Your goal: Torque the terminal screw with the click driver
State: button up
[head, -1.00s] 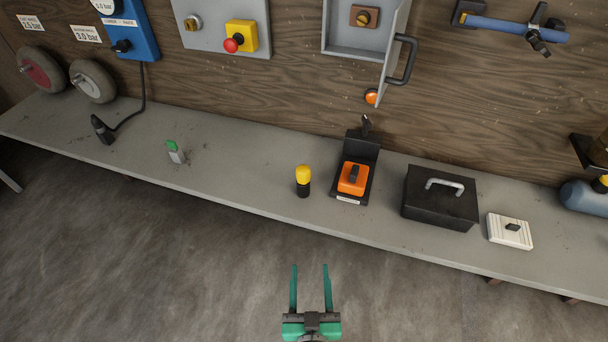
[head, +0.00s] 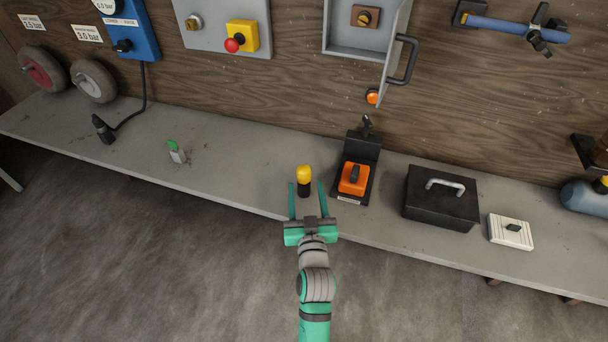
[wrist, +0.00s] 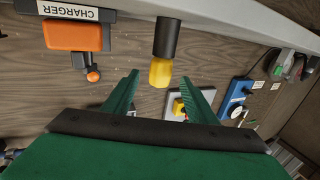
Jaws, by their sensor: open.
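A short upright tool with a yellow top and black lower part (head: 304,173), which looks like the click driver, stands on the grey bench. My gripper (head: 306,186) is open, its two green fingers on either side of the tool in the head view. The wrist view, upside down, shows the tool (wrist: 165,42) between the spread fingers; I cannot tell whether either touches it. An open grey wall box (head: 350,38) holds a brown block with a round brass piece (head: 366,17), perhaps the terminal screw.
An orange block sits in the black charger (head: 347,197) just right of the tool. A green-and-grey item (head: 177,152) lies left.

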aim_at(304, 179)
jog(key=shift+w+a, duration=0.2)
jog(key=shift+w, duration=1.5)
jog(key=shift+w+a, duration=0.15)
jog(key=shift+w, duration=1.5)
jog(key=c, duration=1.2)
